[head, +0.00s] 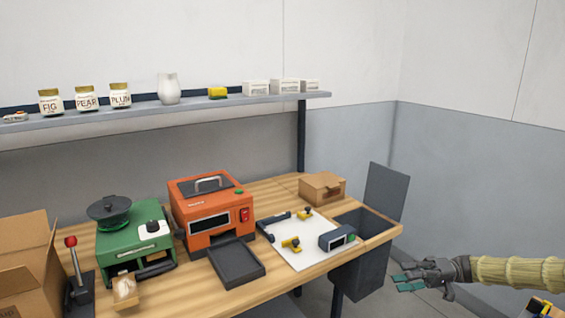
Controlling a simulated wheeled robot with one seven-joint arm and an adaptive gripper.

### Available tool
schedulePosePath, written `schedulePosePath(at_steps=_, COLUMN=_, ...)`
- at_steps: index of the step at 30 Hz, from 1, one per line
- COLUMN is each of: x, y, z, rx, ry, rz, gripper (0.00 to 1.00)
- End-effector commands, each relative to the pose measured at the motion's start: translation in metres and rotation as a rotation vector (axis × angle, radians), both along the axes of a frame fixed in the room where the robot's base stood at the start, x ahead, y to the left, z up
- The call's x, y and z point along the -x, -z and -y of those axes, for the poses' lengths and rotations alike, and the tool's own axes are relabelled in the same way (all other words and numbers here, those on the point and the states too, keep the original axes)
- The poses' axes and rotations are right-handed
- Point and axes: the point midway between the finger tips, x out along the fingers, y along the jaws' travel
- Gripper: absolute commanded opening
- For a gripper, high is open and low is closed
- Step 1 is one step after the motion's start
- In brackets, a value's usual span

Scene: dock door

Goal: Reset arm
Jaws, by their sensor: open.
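My gripper (413,281) is at the lower right in the head view, at the end of my arm with a tan ribbed sleeve. Its teal-tipped fingers point left and are apart, with nothing between them. It is in front of the right end of the wooden workbench (110,236), over the grey floor, and looks clear of the bench. Most of my arm is cut off by the right edge.
The bench holds an orange machine (212,214), a green machine (137,240), a dark tray (237,264), a white board (291,255) with small tools, and a cardboard box (322,189). A dark bin (362,275) hangs at the bench's right end. A shelf (220,104) carries jars.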

Motion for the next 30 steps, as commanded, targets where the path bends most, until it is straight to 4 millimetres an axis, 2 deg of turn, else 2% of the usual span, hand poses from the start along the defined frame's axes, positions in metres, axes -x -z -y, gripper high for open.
schedulePosePath(at_steps=1, x=0.004, y=0.021, z=-0.031, rx=0.052, ry=-0.016, rz=-0.051, gripper=0.44)
schedulePosePath(at_steps=6, x=0.027, y=0.096, z=-0.121, rx=0.263, ry=-0.034, rz=-0.213, gripper=0.44)
schedulePosePath(at_steps=9, x=0.051, y=0.139, z=-0.164, rx=0.393, ry=-0.041, rz=-0.290, gripper=0.44)
schedulePosePath(at_steps=11, x=0.068, y=0.164, z=-0.186, rx=0.472, ry=-0.042, rz=-0.330, gripper=0.44)
schedulePosePath(at_steps=15, x=0.114, y=0.220, z=-0.225, rx=0.657, ry=-0.039, rz=-0.404, gripper=0.44)
schedulePosePath(at_steps=19, x=0.163, y=0.265, z=-0.247, rx=0.828, ry=-0.026, rz=-0.445, gripper=0.44)
schedulePosePath(at_steps=22, x=0.201, y=0.295, z=-0.254, rx=0.956, ry=-0.007, rz=-0.460, gripper=0.44)
schedulePosePath(at_steps=26, x=0.250, y=0.325, z=-0.253, rx=1.114, ry=0.024, rz=-0.459, gripper=0.44)
schedulePosePath(at_steps=30, x=0.299, y=0.348, z=-0.241, rx=1.270, ry=0.069, rz=-0.434, gripper=0.44)
